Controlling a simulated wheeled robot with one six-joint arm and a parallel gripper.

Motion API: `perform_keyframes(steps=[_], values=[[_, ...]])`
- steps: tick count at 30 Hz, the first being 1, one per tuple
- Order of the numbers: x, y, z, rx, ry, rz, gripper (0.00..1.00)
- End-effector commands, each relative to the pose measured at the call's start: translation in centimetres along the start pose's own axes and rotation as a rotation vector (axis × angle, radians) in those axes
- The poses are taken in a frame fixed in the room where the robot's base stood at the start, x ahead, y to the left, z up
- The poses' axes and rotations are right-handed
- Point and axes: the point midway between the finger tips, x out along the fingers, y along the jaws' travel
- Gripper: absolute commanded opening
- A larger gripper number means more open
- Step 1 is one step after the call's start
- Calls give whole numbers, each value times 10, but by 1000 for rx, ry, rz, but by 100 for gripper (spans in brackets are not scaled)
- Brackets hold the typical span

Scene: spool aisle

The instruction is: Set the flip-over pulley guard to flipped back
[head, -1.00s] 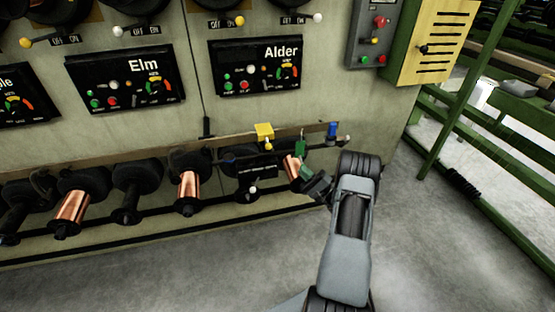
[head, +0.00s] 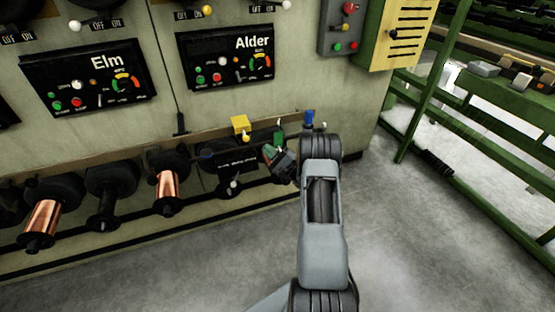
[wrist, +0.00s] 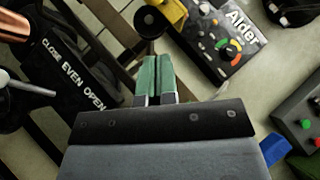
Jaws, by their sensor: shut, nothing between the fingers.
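My gripper (head: 270,153) is shut and empty, its green fingers together in the wrist view (wrist: 155,80). It is in front of the rail at the foot of the Alder panel, and contact is unclear. I cannot tell for sure which part is the pulley guard. Candidates on the rail are a yellow block (head: 240,124), a green part (head: 279,137) just behind my fingers, and a blue part (head: 308,118) above my wrist. In the wrist view a round black part (wrist: 150,20) is beyond the fingertips, near a yellow part (wrist: 172,10).
Copper spools (head: 168,188) line the rail to the left. Green racking (head: 470,170) stands at right. The floor in front is clear.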

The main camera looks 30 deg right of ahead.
Motion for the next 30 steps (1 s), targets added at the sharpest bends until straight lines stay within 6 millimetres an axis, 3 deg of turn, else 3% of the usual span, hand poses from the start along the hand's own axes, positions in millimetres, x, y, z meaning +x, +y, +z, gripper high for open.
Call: perform_keyframes(steps=[4,12,30], values=[[25,1,2,0,-2,0,0],[44,0,23,0,-1,-1,0],[50,-1,29,5,4,4,0]])
